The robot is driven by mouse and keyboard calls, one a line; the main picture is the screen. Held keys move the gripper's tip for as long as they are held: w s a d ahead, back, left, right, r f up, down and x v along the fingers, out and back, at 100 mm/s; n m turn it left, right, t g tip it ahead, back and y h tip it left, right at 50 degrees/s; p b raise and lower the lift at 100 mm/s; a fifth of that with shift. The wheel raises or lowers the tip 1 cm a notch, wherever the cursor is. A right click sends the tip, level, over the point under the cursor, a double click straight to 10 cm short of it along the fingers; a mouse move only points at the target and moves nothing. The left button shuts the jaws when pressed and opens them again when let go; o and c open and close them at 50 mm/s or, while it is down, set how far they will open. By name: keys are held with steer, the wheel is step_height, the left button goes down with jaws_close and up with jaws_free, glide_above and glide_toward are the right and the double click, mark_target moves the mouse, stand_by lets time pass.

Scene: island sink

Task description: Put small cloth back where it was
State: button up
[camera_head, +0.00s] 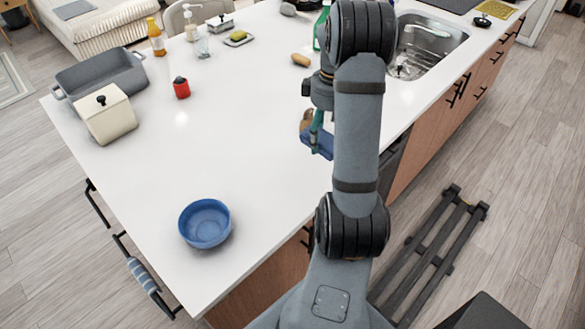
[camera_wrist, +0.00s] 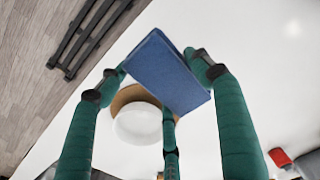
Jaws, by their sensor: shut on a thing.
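The small cloth is a flat blue piece with straight edges (camera_wrist: 170,72). It is between the green fingers of my gripper (camera_wrist: 160,78), which is shut on it. In the head view the blue cloth (camera_head: 319,143) hangs below my gripper (camera_head: 317,127), by the counter's right edge. My arm hides part of this area. A round white and tan thing (camera_wrist: 138,122) shows below the cloth in the wrist view. I cannot tell how far below it is.
A blue bowl (camera_head: 205,223) stands at the counter's near end. A grey pan (camera_head: 103,73), a cream box (camera_head: 105,115) and a red jar (camera_head: 181,89) stand left. A striped towel (camera_head: 142,275) hangs on a side rail. The sink (camera_head: 425,45) is at the back right. The counter's middle is clear.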

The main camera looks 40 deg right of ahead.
glide_above(294, 174)
steer(key=d, duration=0.1)
step_height(294, 174, down, 4)
steer(key=shift+s+f+p, duration=0.1)
steer(key=shift+s+p, duration=0.05)
steer(key=shift+p, duration=0.25)
steer(key=shift+w+a+f, duration=0.25)
steer(key=shift+a+f, duration=0.15)
steer(key=shift+f+p, duration=0.4)
steer(key=shift+f, duration=1.55)
steer(key=shift+f, duration=0.1)
steer(key=o, duration=0.6)
steer(key=shift+f, duration=0.1)
steer(key=shift+c, duration=0.2)
steer(key=o, duration=0.5)
step_height(294, 174, up, 12)
steer(key=shift+r, duration=0.25)
